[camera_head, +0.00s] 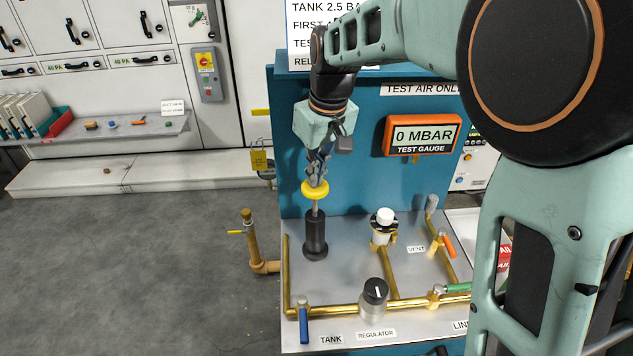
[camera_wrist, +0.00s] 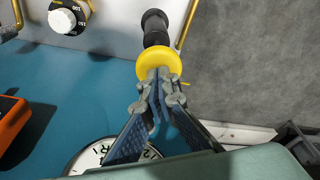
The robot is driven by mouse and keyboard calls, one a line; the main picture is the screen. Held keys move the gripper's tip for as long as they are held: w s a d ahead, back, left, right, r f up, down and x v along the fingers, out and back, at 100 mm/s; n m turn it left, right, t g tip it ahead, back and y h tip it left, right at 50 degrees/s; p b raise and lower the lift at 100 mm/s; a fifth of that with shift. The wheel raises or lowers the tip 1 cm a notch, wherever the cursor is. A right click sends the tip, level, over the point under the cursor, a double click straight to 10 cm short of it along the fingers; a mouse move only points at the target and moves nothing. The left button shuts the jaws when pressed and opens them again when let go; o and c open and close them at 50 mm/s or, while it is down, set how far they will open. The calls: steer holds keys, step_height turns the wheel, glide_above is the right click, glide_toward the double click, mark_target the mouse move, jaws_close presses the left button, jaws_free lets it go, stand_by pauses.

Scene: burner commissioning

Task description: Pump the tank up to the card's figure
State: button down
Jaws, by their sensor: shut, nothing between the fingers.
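The hand pump is a black upright cylinder (camera_head: 315,238) on the grey panel, with a thin rod and a round yellow knob (camera_head: 315,190) on top. The rod is partly out of the cylinder. My gripper (camera_head: 317,180) is shut, fingers pointing down, its tips at the top of the yellow knob. In the wrist view the yellow knob (camera_wrist: 158,63) is at the fingertips, not between them. The card (camera_head: 325,20) at the top reads "TANK 2.5 BA", the rest hidden by my arm. A round dial (camera_wrist: 112,152) shows partly in the wrist view, its needle not readable.
The orange test gauge (camera_head: 422,135) reads 0 MBAR. Brass pipes, a blue-handled valve (camera_head: 304,325) by the TANK label, a regulator knob (camera_head: 375,292) and an orange vent lever (camera_head: 449,246) stand on the panel.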

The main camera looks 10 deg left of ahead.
mark_target(316, 197)
steer(key=shift+s+d+f+b, duration=0.1)
steer(key=shift+f+b, duration=1.65)
steer(key=shift+f, duration=1.25)
step_height(316, 197, up, 9)
steer(key=p, duration=0.6)
steer(key=shift+p, duration=0.4)
step_height(316, 197, up, 6)
steer(key=p, duration=0.4)
steer(key=shift+p, duration=0.4)
steer(key=shift+f, duration=0.1)
